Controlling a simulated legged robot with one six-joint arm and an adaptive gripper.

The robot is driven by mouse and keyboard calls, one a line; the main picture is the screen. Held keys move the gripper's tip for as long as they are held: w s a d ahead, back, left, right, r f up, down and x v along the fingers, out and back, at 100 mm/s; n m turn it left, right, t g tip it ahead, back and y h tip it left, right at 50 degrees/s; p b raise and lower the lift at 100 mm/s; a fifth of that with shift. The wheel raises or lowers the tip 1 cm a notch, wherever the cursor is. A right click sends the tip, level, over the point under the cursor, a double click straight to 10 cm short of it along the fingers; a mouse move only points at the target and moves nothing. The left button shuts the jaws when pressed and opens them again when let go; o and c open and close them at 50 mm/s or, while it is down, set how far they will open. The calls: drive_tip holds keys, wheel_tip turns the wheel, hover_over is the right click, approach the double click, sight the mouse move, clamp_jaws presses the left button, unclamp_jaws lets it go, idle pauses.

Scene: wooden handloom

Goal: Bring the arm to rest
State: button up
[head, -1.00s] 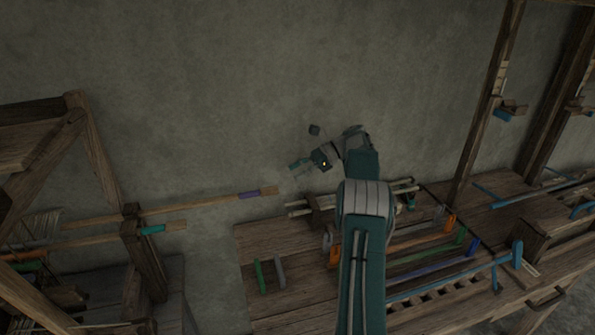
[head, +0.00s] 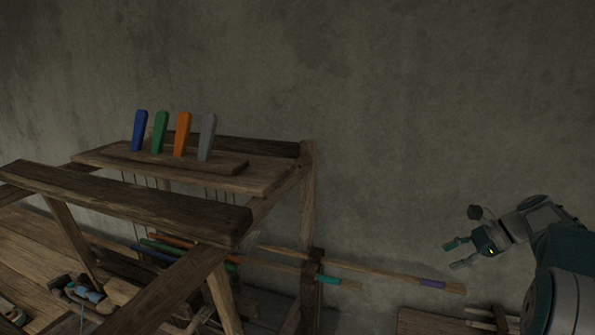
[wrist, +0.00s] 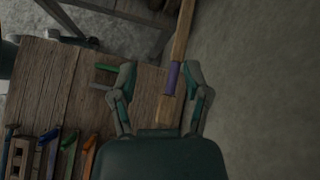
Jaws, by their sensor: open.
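My gripper (head: 462,254) is at the right of the head view, raised in front of the plain wall. Its two fingers stand apart with nothing between them that I can see held. In the wrist view my gripper (wrist: 160,92) also shows open. A wooden bar with a purple band (wrist: 174,76) passes behind the fingers there, and appears apart from them. In the head view that purple-banded bar (head: 433,284) lies below and left of the gripper.
A wooden loom frame (head: 308,200) fills the left, with blue, green, orange and grey upright pieces (head: 183,133) on its top shelf. A bench (wrist: 45,85) with coloured tools lies left in the wrist view. The wall area above the gripper is clear.

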drive_tip(key=s+a+r+n+h, duration=0.2)
drive_tip(key=s+a+n+h, duration=0.15)
drive_tip(key=s+a, duration=0.35)
drive_tip(key=s+a+r+n+h, duration=0.25)
drive_tip(key=s+a+n, duration=0.2)
drive_tip(key=a, duration=0.45)
drive_tip(key=s+a+f+n+h, duration=0.1)
drive_tip(key=s+a+n, duration=0.1)
drive_tip(key=s, duration=0.4)
drive_tip(key=s+a+f+n+t+h, duration=0.1)
drive_tip(key=s+a+f+n, duration=0.1)
drive_tip(key=s+n, duration=0.2)
drive_tip(key=s+a+f+n+t+h, duration=0.1)
drive_tip(key=s+n, duration=0.3)
drive_tip(key=s, duration=0.4)
drive_tip(key=shift+s+a+f, duration=0.2)
drive_tip(key=shift+a+f, duration=0.3)
drive_tip(key=shift+f, duration=0.25)
